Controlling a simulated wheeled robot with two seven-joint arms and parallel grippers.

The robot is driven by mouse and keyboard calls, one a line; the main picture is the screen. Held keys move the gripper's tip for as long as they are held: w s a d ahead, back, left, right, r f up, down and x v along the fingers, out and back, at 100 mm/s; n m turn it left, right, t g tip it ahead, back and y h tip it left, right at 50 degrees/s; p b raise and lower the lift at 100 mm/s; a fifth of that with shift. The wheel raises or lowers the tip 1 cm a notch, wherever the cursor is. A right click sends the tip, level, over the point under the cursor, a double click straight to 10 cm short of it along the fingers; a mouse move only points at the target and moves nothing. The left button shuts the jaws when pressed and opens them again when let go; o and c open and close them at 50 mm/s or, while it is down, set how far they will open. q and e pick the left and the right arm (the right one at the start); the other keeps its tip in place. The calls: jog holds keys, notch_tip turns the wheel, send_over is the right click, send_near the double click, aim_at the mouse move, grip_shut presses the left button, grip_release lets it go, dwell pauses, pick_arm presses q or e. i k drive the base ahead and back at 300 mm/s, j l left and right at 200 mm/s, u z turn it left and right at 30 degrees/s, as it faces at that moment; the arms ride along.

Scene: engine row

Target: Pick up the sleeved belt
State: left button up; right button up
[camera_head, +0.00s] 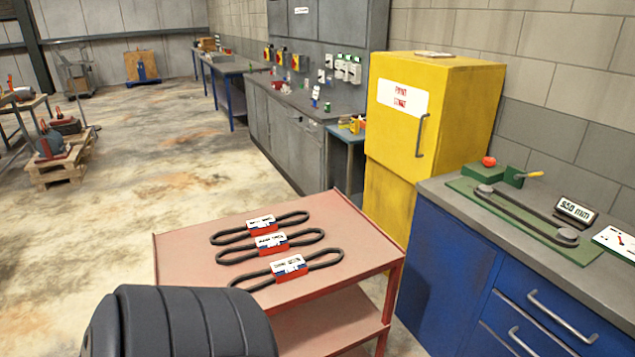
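Three black belts with red and white printed sleeves lie side by side on the top of a red cart (190,262). The far belt (230,238) is the one nearest the cart's back edge. The middle belt (235,257) lies just in front of it. The near belt (328,261) is closest to me and looks slightly larger. Each sleeve wraps the middle of its belt, with a loop showing at both ends. The print on the sleeves is too small to read surely. Neither of my grippers is in view.
A blue bench (440,275) at the right bears a bare black belt (520,218) on a green board (582,252) and a small display sign (576,211). A yellow cabinet (455,90) stands behind the cart. A dark ribbed shape (180,325) covers the bottom left. Open floor lies left.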

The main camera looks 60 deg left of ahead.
aim_at(279, 243)
jog(key=u, duration=2.2)
